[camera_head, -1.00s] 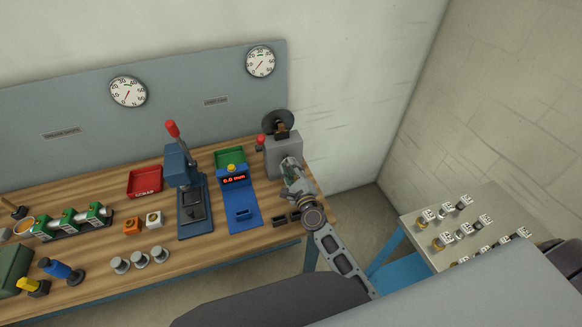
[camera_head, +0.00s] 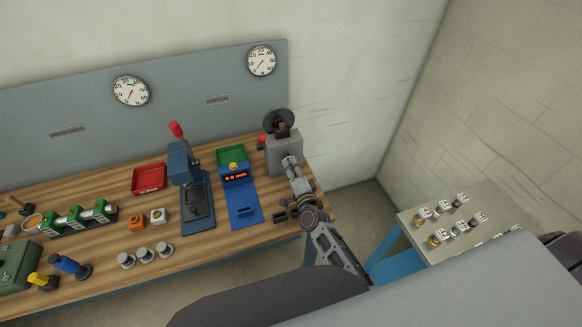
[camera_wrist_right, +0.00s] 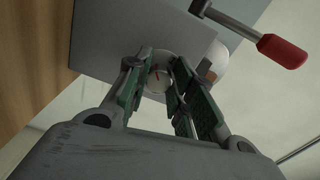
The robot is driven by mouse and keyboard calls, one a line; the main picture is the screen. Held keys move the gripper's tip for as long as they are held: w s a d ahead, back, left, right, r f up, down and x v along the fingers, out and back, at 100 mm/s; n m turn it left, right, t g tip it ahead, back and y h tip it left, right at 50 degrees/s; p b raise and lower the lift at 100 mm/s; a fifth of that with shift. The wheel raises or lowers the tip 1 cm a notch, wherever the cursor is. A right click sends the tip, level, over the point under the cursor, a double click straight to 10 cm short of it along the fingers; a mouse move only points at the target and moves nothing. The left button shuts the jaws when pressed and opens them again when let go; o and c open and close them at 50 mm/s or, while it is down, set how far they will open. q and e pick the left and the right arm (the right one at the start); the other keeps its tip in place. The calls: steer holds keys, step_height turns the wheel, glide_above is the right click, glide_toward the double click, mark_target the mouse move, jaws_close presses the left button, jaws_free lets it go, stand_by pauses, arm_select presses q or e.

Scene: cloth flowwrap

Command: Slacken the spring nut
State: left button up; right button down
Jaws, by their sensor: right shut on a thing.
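A grey machine block (camera_head: 283,146) with a dark wheel on top stands at the right end of the bench. My right gripper (camera_head: 289,161) reaches against the front of this block. In the right wrist view its green-padded fingers (camera_wrist_right: 160,77) stand on either side of a round pale metal knob (camera_wrist_right: 161,70) with a red mark, which I take for the spring nut. The fingers are shut on it. In the head view the gripper hides the knob. My left gripper is not in view.
A red-handled lever (camera_wrist_right: 281,50) juts from the block beside the gripper. A blue gauge stand (camera_head: 236,178), a blue press (camera_head: 193,195) and a red scrap tray (camera_head: 149,179) stand to the left. A side table (camera_head: 408,222) holds several small parts. Bare floor lies between.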

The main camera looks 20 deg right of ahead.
steer(key=n, duration=0.6)
steer(key=shift+f, duration=0.2)
steer(key=shift+n, duration=0.3)
steer(key=c, duration=1.2)
jaws_free()
steer(key=shift+s, duration=0.1)
steer(key=s, duration=1.1)
steer(key=shift+s+d, duration=0.25)
steer(key=shift+s, duration=0.15)
steer(key=shift+a, duration=0.1)
